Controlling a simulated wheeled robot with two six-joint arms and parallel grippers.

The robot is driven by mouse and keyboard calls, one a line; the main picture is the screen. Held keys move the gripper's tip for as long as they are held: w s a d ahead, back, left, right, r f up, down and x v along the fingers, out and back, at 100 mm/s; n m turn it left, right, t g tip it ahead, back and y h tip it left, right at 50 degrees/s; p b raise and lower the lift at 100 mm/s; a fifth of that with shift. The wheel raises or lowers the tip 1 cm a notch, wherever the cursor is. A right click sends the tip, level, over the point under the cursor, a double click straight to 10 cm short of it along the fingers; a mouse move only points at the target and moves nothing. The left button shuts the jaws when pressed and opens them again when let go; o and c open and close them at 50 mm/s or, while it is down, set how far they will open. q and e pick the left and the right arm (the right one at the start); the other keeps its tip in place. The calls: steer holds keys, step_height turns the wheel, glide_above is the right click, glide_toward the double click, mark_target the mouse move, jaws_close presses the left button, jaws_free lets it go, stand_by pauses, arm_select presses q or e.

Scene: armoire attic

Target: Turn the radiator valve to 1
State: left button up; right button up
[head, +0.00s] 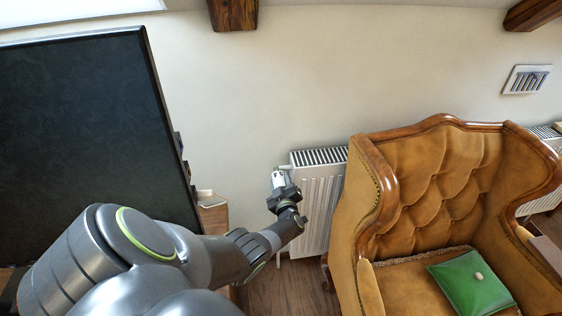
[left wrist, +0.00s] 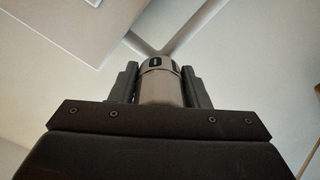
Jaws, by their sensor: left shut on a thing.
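The white radiator (head: 318,205) stands against the wall, left of the armchair. Its valve (head: 279,180) is at the radiator's upper left corner, partly hidden by my gripper. My left gripper (head: 283,194) reaches it from the front and is shut on it. In the left wrist view the valve (left wrist: 161,88) is a light cylinder between the two dark fingers, with a dark-outlined mark like a 0 on its band and part of another mark to the right. Which number is set cannot be told. My right gripper is not in view.
A brown tufted armchair (head: 438,190) with a green cushion (head: 472,284) stands close on the radiator's right. A large dark panel (head: 85,125) is on the left. A narrow strip of wooden floor (head: 290,290) shows below the radiator.

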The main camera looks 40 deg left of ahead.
arm_select(q)
steer(key=shift+a+r, duration=0.15)
steer(key=shift+r, duration=0.1)
steer(key=o, duration=1)
steer(key=shift+s, duration=0.1)
steer(key=shift+f, duration=0.1)
steer(key=shift+s+d, duration=0.1)
steer(key=shift+d, duration=0.15)
steer(key=p+v, duration=0.4)
steer(key=v, duration=1.3)
steer(key=shift+d, duration=0.1)
